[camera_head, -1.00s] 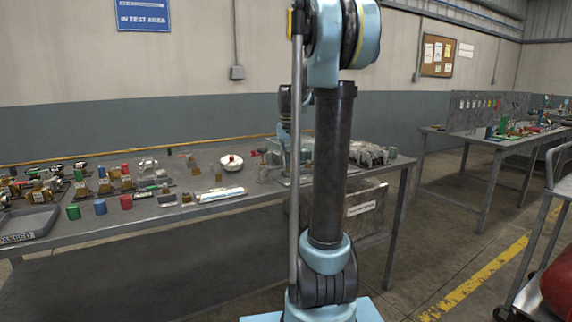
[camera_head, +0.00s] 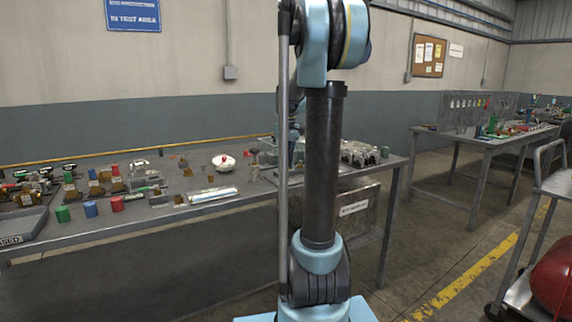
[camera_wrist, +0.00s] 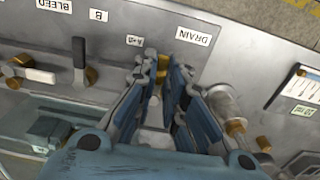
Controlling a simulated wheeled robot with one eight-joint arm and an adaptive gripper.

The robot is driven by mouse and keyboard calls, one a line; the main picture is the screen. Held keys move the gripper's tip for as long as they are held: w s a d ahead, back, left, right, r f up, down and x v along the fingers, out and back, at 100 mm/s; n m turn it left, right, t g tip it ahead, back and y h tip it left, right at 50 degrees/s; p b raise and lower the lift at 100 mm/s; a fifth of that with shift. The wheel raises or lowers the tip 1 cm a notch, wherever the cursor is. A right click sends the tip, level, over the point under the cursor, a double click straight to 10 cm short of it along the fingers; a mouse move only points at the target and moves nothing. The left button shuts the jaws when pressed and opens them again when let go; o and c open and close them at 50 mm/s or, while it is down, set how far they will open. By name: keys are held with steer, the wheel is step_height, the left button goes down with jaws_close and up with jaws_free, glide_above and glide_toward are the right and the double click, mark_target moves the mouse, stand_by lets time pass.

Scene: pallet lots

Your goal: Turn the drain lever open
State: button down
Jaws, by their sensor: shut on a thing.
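In the wrist view a grey panel (camera_wrist: 250,45) carries a white DRAIN label (camera_wrist: 193,36). Below that label a brass valve part (camera_wrist: 162,64) shows between my fingertips. My gripper (camera_wrist: 158,85) is shut on the drain lever, whose pale handle (camera_wrist: 155,112) shows partly between the blue fingers. The fingers hide much of the lever, so its exact angle cannot be told. In the head view my arm hides the gripper and the lever.
In the head view a bench (camera_head: 130,225) holds many small parts. A cart (camera_head: 540,240) stands right.

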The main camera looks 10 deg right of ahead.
steer(key=shift+w, duration=0.1)
stand_by(0.3)
steer(key=c, duration=1.7)
jaws_free()
steer(key=shift+o, duration=0.2)
steer(key=shift+r, duration=0.1)
step_height(320, 180, up, 12)
steer(key=shift+f, duration=0.2)
